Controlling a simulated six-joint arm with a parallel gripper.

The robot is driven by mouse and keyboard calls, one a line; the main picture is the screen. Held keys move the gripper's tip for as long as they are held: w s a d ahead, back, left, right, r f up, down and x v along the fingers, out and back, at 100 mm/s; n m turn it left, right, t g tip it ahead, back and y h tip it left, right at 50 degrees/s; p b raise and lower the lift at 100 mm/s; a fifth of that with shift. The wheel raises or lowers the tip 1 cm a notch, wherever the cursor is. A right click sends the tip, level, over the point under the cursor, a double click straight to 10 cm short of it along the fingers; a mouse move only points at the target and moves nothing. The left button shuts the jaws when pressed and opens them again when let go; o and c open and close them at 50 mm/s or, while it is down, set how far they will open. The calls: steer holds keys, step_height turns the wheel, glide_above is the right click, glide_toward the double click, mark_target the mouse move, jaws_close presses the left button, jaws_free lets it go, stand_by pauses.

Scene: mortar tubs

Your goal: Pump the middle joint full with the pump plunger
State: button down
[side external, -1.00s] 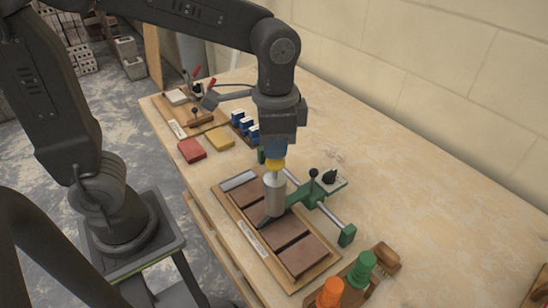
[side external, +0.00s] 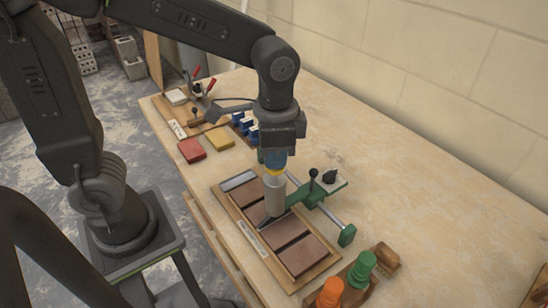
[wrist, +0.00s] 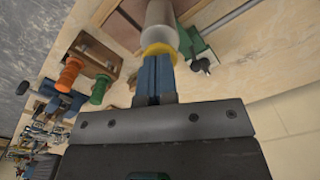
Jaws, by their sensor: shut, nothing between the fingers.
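The pump is a grey cylinder (side external: 274,197) on a green carriage (side external: 300,196). Its yellow plunger cap (side external: 274,171) sits close to the cylinder top. My gripper (side external: 274,163) is shut, with its blue fingers directly above the cap and seemingly touching it. In the wrist view the fingers (wrist: 154,78) meet the yellow cap (wrist: 158,49), with the cylinder (wrist: 160,16) beyond. The pump's lower end is over the middle of a wooden tray (side external: 229,204) of brown slabs (side external: 302,256). The middle joint's fill is hidden by the pump; a dark joint shows nearer the front.
A steel rail (side external: 327,214) with a green end block (side external: 347,235) crosses beside the tray. Orange (side external: 330,293) and green (side external: 362,267) handles stand at the front. The table's right side is clear.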

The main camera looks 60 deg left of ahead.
steer(key=shift+r, duration=1.2)
step_height(320, 180, up, 7)
stand_by(0.8)
steer(key=s+a+f+n+t, duration=0.4)
steer(key=s+a+n+t, duration=0.1)
steer(key=s+a+n, duration=0.1)
steer(key=s+a, duration=0.1)
steer(key=a, duration=0.1)
steer(key=shift+s+a+t, duration=0.3)
steer(key=shift+s, duration=0.05)
